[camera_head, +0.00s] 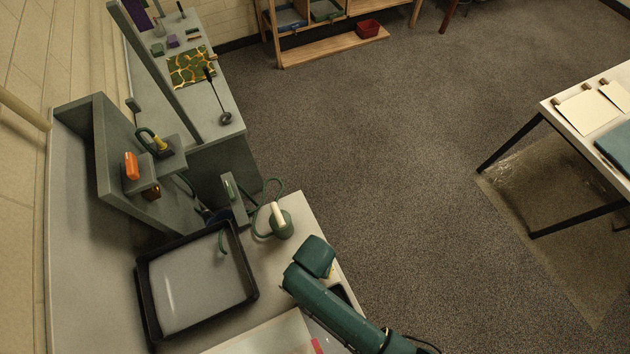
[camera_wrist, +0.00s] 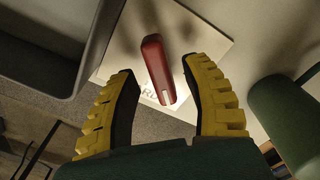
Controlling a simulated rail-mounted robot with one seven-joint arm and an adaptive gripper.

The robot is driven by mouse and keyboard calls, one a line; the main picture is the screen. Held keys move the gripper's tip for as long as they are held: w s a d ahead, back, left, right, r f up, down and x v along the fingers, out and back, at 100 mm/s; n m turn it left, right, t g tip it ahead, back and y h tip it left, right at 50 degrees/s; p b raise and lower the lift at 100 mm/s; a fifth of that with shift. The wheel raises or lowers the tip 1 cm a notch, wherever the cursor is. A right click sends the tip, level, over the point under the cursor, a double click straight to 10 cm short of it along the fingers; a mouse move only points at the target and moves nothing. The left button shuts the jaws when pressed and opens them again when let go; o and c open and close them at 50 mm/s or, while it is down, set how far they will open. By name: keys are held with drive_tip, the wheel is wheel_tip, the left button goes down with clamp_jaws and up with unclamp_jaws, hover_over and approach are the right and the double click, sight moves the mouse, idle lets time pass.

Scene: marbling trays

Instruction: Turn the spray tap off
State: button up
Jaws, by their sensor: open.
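My gripper (camera_wrist: 160,67) is open in the wrist view, its two yellow-ribbed fingers apart. A red elongated block or handle (camera_wrist: 158,68) shows between the fingers over a white card; I cannot tell whether the fingers touch it. In the head view, an orange handle (camera_head: 131,166) stands upright on a grey bracket at the left. Beside it a yellow-and-dark nozzle (camera_head: 160,144) with a green hose sits on a grey shelf. I cannot tell for certain which part is the spray tap. My gripper is not visible in the head view.
A black-rimmed tray (camera_head: 254,290) lies on the counter below the shelf. A green can with a white handle (camera_head: 281,222) stands at the counter edge, near a small grey upright panel (camera_head: 236,203). A white table (camera_head: 560,118) stands at the right; carpet lies open between.

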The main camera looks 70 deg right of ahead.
drive_tip(key=shift+f, duration=0.45)
clamp_jaws()
drive_tip(key=shift+r+p, duration=0.1)
drive_tip(key=shift+p, duration=0.2)
drive_tip(key=n+p, duration=0.2)
drive_tip(key=n, duration=0.1)
drive_tip(key=shift+r+n+p, duration=0.1)
drive_tip(key=shift+n+p, duration=0.3)
drive_tip(key=n+p, duration=0.1)
drive_tip(key=n, duration=0.1)
drive_tip(key=n+p, duration=0.1)
drive_tip(key=n, duration=0.1)
drive_tip(key=shift+f+n, duration=0.2)
drive_tip(key=shift+n, duration=0.2)
drive_tip(key=shift+p, duration=0.3)
